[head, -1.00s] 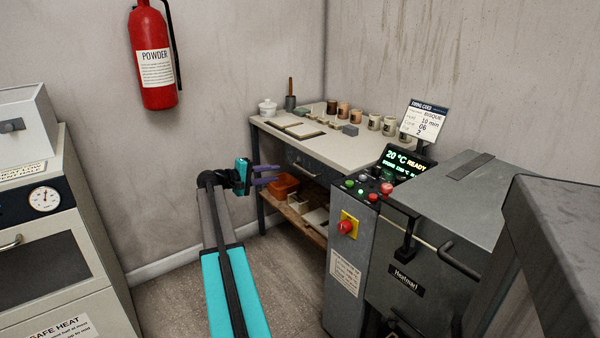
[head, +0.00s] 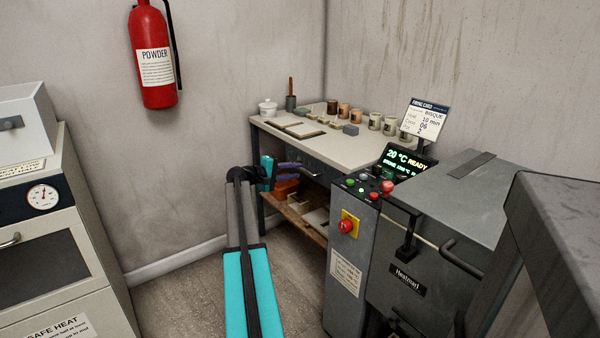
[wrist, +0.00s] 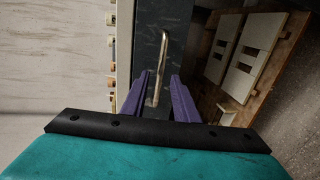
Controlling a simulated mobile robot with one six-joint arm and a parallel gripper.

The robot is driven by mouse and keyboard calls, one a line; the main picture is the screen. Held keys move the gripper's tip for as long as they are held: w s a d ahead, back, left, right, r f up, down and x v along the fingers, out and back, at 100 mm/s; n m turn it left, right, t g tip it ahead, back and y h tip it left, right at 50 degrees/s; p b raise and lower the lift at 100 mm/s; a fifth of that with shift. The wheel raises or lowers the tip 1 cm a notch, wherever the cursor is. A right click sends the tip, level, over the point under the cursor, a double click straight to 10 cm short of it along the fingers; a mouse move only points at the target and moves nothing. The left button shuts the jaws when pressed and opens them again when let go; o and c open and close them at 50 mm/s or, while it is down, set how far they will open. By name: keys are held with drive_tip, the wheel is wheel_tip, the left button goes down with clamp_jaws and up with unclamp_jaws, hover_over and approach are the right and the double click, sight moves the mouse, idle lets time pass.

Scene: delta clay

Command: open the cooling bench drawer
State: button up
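The cooling bench (head: 348,152) stands against the back wall, with a dark drawer front just under its pale top. In the wrist view the drawer front (wrist: 178,28) is dark and scuffed, and it carries a long metal bar handle (wrist: 162,55). My gripper (head: 297,170) is in front of the drawer. Its two purple fingers are apart in the wrist view (wrist: 156,90), one on each side of the handle's near end. I see a gap between the handle and each finger. In the head view my gripper hides part of the drawer front and the handle.
Several cups and flat tiles stand on the bench top. A lower wooden shelf (head: 309,228) holds an orange bin (head: 285,190) and pale pieces. The grey kiln (head: 410,265) with its control panel stands close on the right. Floor (head: 190,290) is clear at left.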

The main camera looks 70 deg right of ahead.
sight(303, 169)
drive_tip(key=shift+x, duration=1.65)
clamp_jaws()
drive_tip(key=shift+r, duration=0.1)
